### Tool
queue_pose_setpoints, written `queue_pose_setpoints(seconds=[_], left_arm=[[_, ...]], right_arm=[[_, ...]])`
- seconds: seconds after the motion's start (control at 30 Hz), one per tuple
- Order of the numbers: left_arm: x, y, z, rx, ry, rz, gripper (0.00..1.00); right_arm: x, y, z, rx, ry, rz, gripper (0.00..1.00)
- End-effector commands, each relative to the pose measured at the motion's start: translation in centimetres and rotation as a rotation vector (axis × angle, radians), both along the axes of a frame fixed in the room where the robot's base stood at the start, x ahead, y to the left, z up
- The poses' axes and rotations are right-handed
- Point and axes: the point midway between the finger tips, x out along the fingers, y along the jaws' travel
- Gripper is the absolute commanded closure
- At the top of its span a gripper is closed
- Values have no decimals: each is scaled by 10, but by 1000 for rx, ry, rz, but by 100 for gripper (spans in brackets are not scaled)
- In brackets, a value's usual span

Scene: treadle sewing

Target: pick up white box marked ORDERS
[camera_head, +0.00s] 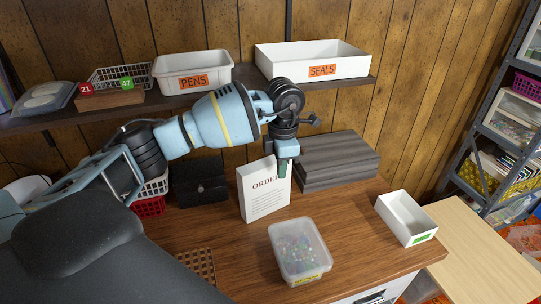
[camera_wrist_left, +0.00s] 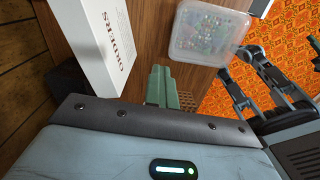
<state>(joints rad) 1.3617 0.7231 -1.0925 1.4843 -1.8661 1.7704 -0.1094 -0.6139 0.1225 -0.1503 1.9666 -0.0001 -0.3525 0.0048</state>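The white box marked ORDERS (camera_head: 257,203) stands upright on the wooden desk, its lettered face toward me. It also shows in the left wrist view (camera_wrist_left: 94,40), to the left of the fingers. My left gripper (camera_head: 283,168) points down at the upper right edge of the box and covers the end of its lettering. In the left wrist view its green fingers (camera_wrist_left: 161,87) lie close together with nothing between them, beside the box and apart from it. My right gripper is not seen.
A clear tub of beads (camera_head: 298,252) stands in front of the box. A grey ridged case (camera_head: 338,162) and a black box (camera_head: 200,188) flank it behind. An open white tray (camera_head: 405,217) stands at right. The shelf above holds bins marked PENS (camera_head: 166,78) and SEALS (camera_head: 283,66).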

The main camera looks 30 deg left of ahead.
Motion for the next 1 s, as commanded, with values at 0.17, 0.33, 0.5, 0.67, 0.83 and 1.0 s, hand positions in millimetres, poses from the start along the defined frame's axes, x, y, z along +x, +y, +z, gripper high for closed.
queue_pose_setpoints(seconds=[0.17,0.33,0.5,0.67,0.83,1.0], left_arm=[[-29,-34,6,-1,-11,-7,100],[-49,-57,1,-1,-4,-5,100],[-60,-71,1,-1,-4,-2,100],[-64,-75,2,-1,-4,-1,100],[-65,-76,1,-1,-1,-1,100],[-65,-76,1,-1,-2,-1,93]], right_arm=[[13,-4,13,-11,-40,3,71],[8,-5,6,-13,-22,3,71],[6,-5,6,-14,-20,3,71],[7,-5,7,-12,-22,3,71],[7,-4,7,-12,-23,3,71],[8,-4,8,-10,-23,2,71]])
